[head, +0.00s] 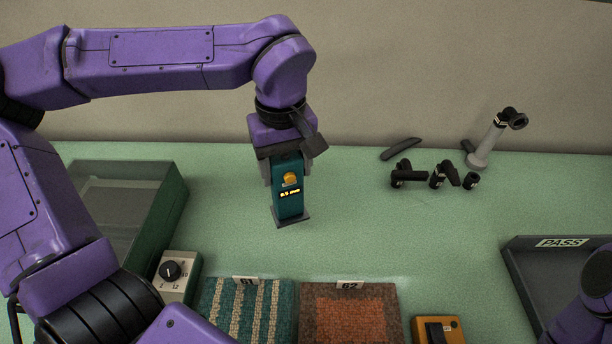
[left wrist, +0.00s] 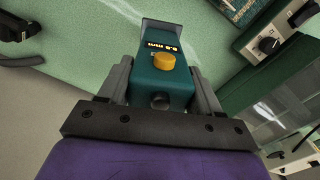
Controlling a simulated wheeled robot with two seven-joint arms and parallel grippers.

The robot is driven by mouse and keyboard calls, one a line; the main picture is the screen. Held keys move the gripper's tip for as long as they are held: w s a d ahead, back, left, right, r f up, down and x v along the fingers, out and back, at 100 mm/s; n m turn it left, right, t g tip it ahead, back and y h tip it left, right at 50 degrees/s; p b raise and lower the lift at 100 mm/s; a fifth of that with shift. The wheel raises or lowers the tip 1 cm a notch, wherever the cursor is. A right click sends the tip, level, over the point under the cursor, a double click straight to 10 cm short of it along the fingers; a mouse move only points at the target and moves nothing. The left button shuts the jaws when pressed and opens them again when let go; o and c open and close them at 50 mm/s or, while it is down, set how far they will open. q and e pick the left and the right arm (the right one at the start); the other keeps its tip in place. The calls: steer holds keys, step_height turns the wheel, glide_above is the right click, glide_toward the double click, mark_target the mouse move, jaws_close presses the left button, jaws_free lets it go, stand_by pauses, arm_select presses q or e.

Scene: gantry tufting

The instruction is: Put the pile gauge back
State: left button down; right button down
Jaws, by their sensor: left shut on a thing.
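The pile gauge (head: 289,190) is a teal box with a yellow knob, a small lit display and a dark flat foot. My left gripper (head: 284,172) is shut on its upper part and holds it upright, foot down, over the green table. I cannot tell whether the foot touches the table. In the left wrist view the gauge (left wrist: 162,75) sits between the two fingers (left wrist: 160,92), with its display reading in mm. Part of my right arm shows at the lower right of the head view, but its gripper is out of view.
A green clear-topped case (head: 160,215) and a dial box (head: 178,275) stand at left. Carpet samples 61 (head: 247,312) and 62 (head: 350,315) lie in front, beside an orange device (head: 438,330). A PASS tray (head: 530,285) is at right. Black parts (head: 408,176) and a grey stand (head: 486,145) are behind.

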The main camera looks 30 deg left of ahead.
arm_select(q)
steer(key=w+a+f+p, duration=0.1)
steer(key=w+f, duration=0.7)
steer(key=f, duration=0.2)
steer(key=shift+f+p, duration=0.2)
steer(key=shift+p, duration=0.15)
steer(key=shift+c, duration=1)
jaws_free()
steer(key=shift+f, duration=0.15)
step_height(320, 180, up, 12)
steer(key=shift+r+b, duration=0.2)
steer(key=shift+b, duration=0.25)
